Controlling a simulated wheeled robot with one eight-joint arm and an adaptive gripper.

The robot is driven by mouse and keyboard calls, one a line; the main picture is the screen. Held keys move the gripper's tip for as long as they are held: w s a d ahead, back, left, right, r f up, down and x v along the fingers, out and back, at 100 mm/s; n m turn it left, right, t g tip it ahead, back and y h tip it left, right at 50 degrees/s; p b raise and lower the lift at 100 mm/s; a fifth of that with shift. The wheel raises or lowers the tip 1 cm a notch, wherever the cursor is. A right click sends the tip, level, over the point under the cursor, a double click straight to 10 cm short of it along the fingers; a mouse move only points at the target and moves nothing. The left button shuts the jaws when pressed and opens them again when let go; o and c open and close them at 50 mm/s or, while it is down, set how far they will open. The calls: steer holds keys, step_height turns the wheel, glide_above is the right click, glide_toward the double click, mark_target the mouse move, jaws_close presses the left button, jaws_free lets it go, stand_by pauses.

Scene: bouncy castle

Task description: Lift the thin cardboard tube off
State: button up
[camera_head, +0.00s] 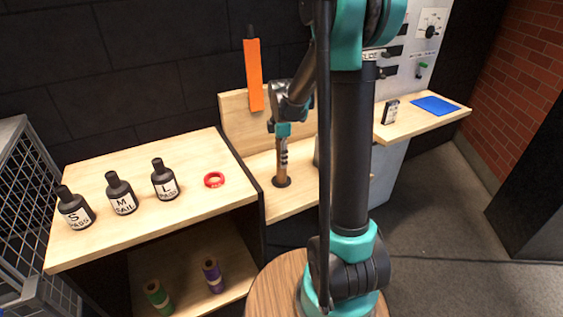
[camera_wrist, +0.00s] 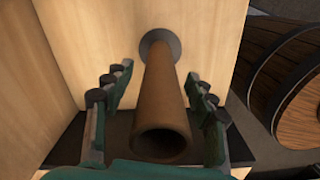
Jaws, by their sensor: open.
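The thin cardboard tube (camera_wrist: 163,95) is brown and hollow, with its open end toward the wrist camera. It stands upright on a dark round base (camera_head: 281,182) on the lower wooden shelf; the base also shows in the wrist view (camera_wrist: 150,42). My gripper (camera_head: 282,150) is above the shelf at the tube's upper part. In the wrist view its two fingers (camera_wrist: 158,105) stand on either side of the tube, open, with a visible gap on each side. In the head view the fingers partly hide the tube's top.
Three dark bottles (camera_head: 121,195) and a red ring (camera_head: 214,180) sit on the left bench. An orange strip (camera_head: 254,75) hangs by the backboard. A wooden barrel (camera_wrist: 296,100) lies right of the shelf in the wrist view. A blue mat (camera_head: 436,106) is on the right bench.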

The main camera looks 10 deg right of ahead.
steer(key=shift+f, duration=0.3)
steer(key=shift+c, duration=0.5)
steer(key=c, duration=1.1)
steer(key=shift+o, duration=0.2)
steer(key=shift+r, duration=0.1)
step_height(320, 180, up, 20)
